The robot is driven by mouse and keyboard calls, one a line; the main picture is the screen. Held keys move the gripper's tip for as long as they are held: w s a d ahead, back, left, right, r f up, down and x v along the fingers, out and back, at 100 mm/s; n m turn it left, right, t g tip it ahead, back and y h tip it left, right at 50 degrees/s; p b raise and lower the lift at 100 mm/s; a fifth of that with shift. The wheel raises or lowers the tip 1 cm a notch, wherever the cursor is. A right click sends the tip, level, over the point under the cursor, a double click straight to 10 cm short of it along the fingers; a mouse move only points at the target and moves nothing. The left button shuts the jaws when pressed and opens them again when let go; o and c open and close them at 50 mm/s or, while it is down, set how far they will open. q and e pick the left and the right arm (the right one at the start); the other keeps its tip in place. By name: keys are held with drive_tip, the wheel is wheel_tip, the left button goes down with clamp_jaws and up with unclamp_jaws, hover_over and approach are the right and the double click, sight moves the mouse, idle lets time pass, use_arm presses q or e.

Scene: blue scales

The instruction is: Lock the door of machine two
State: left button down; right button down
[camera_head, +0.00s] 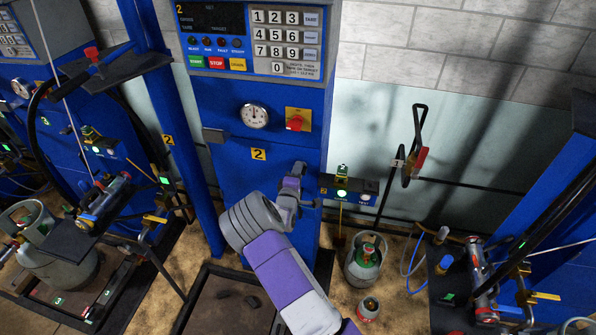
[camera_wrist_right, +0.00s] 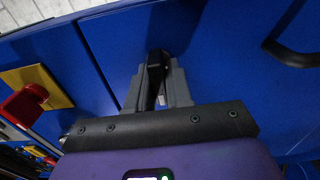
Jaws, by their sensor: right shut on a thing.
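Machine two is the blue cabinet (camera_head: 258,185) with a yellow "2" label in the middle of the head view. Its blue front panel (camera_wrist_right: 235,70) fills much of the right wrist view and looks flush, though a thin seam runs beside the gripper. My right gripper (camera_head: 297,170) is at the right side of this front, below the red switch. In the wrist view its grey fingers (camera_wrist_right: 162,88) are shut on a black latch lever (camera_wrist_right: 156,68). The fingers and wrist hide part of the latch. My left gripper is not in view.
A red rotary switch (camera_head: 296,121) on a yellow plate and a round gauge (camera_head: 255,116) sit above. A small box with a green light (camera_head: 343,193) juts out at the right. Gas cylinders (camera_head: 366,262) stand on the floor there. A dark platform (camera_head: 222,303) lies below.

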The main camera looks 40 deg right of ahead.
drive_tip(key=c, duration=1.1)
unclamp_jaws()
drive_tip(key=v, duration=0.7)
drive_tip(key=shift+s+a, duration=0.2)
drive_tip(key=shift+a, duration=0.05)
